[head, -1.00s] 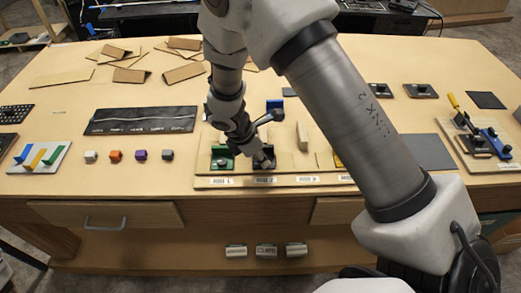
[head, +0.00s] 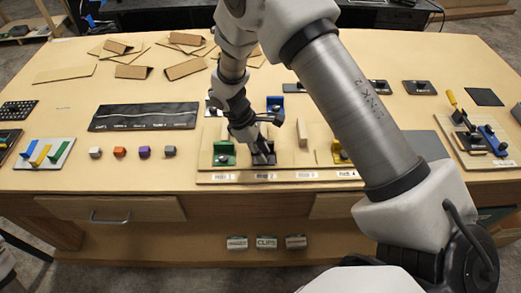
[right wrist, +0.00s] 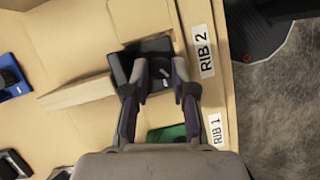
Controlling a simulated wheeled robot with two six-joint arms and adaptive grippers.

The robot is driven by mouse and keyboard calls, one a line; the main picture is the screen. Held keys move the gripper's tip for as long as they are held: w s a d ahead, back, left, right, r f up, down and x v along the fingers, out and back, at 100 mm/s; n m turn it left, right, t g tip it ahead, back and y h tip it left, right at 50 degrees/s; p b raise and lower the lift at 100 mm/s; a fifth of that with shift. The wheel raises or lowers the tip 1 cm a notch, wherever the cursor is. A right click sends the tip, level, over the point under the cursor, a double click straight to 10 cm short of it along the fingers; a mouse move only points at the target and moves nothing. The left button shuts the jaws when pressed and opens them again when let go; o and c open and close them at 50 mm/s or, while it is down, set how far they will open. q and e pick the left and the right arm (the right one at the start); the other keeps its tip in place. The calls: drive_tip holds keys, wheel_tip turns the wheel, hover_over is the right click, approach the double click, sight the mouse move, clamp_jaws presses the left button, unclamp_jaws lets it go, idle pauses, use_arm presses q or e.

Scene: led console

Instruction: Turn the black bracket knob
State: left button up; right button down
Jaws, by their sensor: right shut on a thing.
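The black bracket (head: 264,160) sits on the wooden board at the label RIB 2, beside the green bracket (head: 223,154). My right gripper (head: 262,148) reaches down onto it from above. In the right wrist view the black bracket (right wrist: 150,50) lies between and beyond the fingertips of my right gripper (right wrist: 160,76), which are closed on its dark knob. The knob is mostly hidden by the fingers, so its turn angle cannot be told. The green bracket (right wrist: 166,134) is partly covered by the gripper there. My left gripper is not in view.
Upright wooden ribs stand on the board, with a yellow bracket (head: 340,151) to the right and a blue bracket (head: 274,103) behind. Small cubes (head: 119,151) and a black mat (head: 144,116) lie to the left. Cardboard pieces lie at the back.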

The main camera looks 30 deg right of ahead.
drive_tip(key=shift+r, duration=0.1)
idle(0.3)
drive_tip(key=c, duration=1.2)
unclamp_jaws()
drive_tip(key=shift+s, duration=0.15)
